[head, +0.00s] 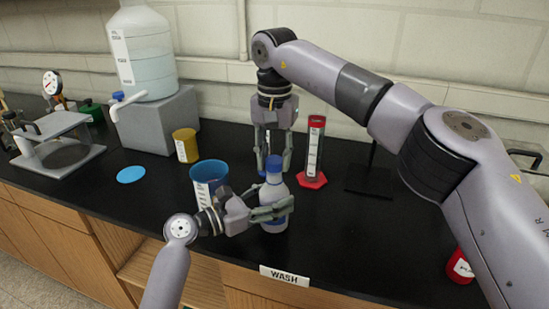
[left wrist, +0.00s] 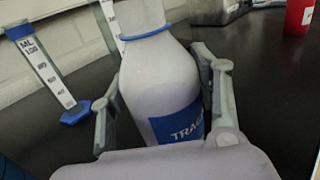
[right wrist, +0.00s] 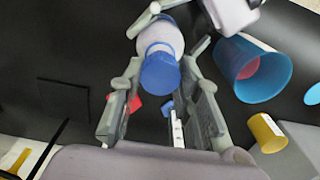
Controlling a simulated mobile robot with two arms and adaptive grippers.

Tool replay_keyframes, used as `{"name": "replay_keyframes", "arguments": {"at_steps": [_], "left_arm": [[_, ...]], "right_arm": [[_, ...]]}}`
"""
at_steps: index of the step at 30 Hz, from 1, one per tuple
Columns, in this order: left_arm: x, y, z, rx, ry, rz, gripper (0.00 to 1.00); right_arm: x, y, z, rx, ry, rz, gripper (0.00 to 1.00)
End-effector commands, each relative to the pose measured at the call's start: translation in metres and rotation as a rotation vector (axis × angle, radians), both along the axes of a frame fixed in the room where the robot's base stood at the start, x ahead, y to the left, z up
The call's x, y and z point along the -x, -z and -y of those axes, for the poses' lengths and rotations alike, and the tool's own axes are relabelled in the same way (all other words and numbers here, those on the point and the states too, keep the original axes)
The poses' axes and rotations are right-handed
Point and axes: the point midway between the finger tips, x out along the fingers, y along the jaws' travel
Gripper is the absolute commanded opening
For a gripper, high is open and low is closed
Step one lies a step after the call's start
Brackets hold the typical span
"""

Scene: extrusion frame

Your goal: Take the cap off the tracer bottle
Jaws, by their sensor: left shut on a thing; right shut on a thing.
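The white tracer bottle (head: 275,213) stands upright near the counter's front edge. Its blue label shows in the left wrist view (left wrist: 180,122). My left gripper (head: 272,210) is shut around the bottle's body, one finger on each side. The blue cap (head: 273,168) is at the top of the bottle. My right gripper (head: 273,160) comes down from above and is shut on the cap, which shows between its fingers in the right wrist view (right wrist: 160,73). I cannot tell whether the cap is loose on the neck. A blue ring (left wrist: 146,33) circles the neck.
A red-based cylinder (head: 313,155) stands close behind the bottle on the right, and a blue-based cylinder (left wrist: 45,65) stands nearby. A blue cup (head: 208,180) is left of the bottle. A yellow cup (head: 186,146) and a blue disc (head: 131,174) lie farther left.

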Motion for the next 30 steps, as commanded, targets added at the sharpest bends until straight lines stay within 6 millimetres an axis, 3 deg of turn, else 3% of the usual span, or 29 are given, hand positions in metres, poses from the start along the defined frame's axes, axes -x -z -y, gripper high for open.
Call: {"name": "replay_keyframes", "arguments": {"at_steps": [7, 16, 17, 27, 30], "left_arm": [[0.0, 0.001, 0.0, -0.002, 0.0, -0.001, 0.0], [0.0, 0.001, 0.0, -0.002, 0.0, -0.001, 0.0], [0.0, 0.001, 0.0, -0.002, 0.0, -0.001, 0.58], [0.0, 0.0, 0.0, -0.001, 0.0, -0.001, 0.81], [0.0, 0.0, 0.0, -0.001, 0.0, -0.001, 0.81]], "right_arm": [[0.0, -0.031, -0.001, -0.002, 0.0, 0.002, 0.0], [0.0, -0.037, 0.0, -0.001, -0.001, 0.0, 0.0], [0.0, -0.037, 0.0, -0.001, -0.001, 0.0, 0.0], [0.0, -0.037, 0.0, -0.001, -0.001, 0.0, 0.0], [0.0, -0.037, 0.0, -0.001, -0.001, 0.0, 0.0]]}}
